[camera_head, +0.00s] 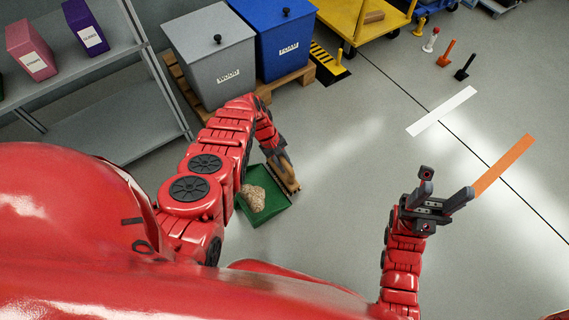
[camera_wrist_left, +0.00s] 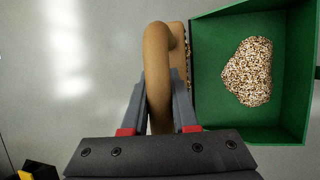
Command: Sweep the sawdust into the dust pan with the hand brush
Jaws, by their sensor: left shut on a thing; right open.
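The green dust pan (camera_head: 271,214) lies on the floor beside my left arm. A pile of sawdust (camera_head: 254,198) lies inside it; the pile also shows in the left wrist view (camera_wrist_left: 248,72). My left gripper (camera_head: 279,160) is shut on the wooden handle of the hand brush (camera_head: 289,183). In the left wrist view the tan brush (camera_wrist_left: 157,60) stands along the left edge of the pan (camera_wrist_left: 208,75), its bristles mostly hidden. My right gripper (camera_head: 443,196) is open and empty, raised well to the right of the pan.
A grey bin (camera_head: 212,60) marked WOOD and a blue bin (camera_head: 285,40) marked FOAM stand on a pallet behind. A shelf (camera_head: 120,120) with boxes is at left. A yellow cart (camera_head: 355,22) is at the back.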

